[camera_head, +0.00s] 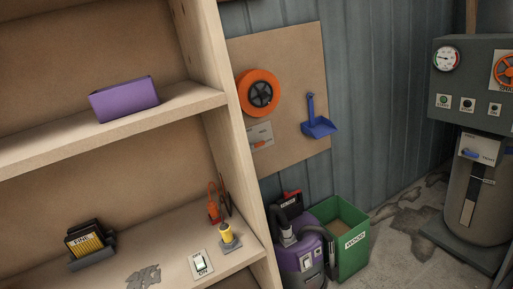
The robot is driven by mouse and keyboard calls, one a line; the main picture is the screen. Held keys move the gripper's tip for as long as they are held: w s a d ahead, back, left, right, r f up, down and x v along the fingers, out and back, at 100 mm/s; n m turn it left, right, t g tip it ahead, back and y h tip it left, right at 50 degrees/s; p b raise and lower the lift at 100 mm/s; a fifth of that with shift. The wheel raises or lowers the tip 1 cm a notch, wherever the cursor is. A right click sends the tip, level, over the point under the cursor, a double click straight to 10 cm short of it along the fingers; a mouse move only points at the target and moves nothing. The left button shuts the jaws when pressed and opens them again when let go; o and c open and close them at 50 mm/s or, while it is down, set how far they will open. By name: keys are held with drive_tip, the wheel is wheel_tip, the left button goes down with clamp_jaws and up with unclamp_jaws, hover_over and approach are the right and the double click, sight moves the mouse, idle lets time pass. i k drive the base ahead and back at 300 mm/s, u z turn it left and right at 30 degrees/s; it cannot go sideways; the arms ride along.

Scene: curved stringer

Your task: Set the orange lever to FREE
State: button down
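A small orange lever (262,145) sits on a grey plate (259,132) on the brown wall board, just below a round orange reel. The plate's markings are too small to read, so I cannot tell which setting the lever is at. It appears to lie roughly sideways, low on the plate. The plate's left edge is close to the shelf's upright. My gripper is not in view.
A wooden shelf (233,120) fills the left, holding a purple box (124,99) and a switch plate (202,264). The orange reel (258,92) and blue dustpan (319,127) hang on the board. A purple vacuum (300,258) and green bin (352,258) stand below.

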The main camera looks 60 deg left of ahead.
sight(252, 146)
drive_tip(key=u, duration=0.6)
drive_tip(key=i, duration=1.35)
drive_tip(key=u, duration=0.6)
drive_tip(key=i, duration=0.85)
drive_tip(key=z, duration=0.05)
